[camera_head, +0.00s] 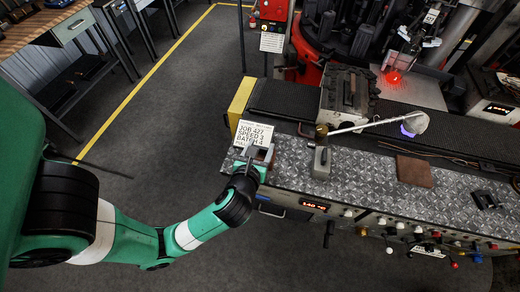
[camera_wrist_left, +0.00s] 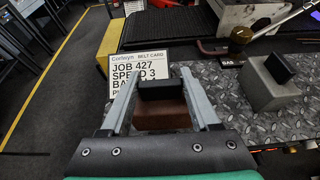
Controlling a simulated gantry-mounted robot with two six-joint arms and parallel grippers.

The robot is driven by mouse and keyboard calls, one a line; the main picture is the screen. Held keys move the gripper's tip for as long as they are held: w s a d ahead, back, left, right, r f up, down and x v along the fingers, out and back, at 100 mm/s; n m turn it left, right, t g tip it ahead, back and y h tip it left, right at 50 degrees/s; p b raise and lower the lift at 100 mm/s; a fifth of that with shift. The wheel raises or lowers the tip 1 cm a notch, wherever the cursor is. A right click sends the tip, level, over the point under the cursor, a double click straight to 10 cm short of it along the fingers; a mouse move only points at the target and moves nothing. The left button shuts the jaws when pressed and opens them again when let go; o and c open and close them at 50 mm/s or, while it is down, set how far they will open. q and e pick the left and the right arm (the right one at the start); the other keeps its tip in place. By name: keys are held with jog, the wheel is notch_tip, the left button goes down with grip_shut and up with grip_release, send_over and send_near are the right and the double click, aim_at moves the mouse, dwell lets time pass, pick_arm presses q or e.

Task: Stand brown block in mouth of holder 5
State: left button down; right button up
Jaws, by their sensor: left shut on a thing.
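My left gripper (camera_head: 258,153) is over the near left end of the patterned metal bench top. In the left wrist view its two grey fingers (camera_wrist_left: 160,92) are shut on a brown block (camera_wrist_left: 160,117), with a black part (camera_wrist_left: 161,88) spanning between the fingertips. The brown block hardly shows in the head view. Whether it touches the bench top cannot be told. No number 5 is legible, so I cannot tell which thing is holder 5. My right gripper does not show.
A grey block with a dark top (camera_head: 322,162) stands right of my gripper, near a long-handled ladle (camera_head: 370,124). A white job card (camera_head: 253,133) stands just behind my gripper. A brown flat piece (camera_head: 414,171) lies further right. A dark machine (camera_head: 360,35) stands at the back.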

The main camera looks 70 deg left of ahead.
pick_arm(q)
jog(key=s+a+r+p, duration=0.4)
jog(key=s+r+p, duration=0.6)
jog(key=s+p, duration=0.2)
jog(key=shift+s+a+r, duration=0.15)
jog(key=shift+s, duration=0.45)
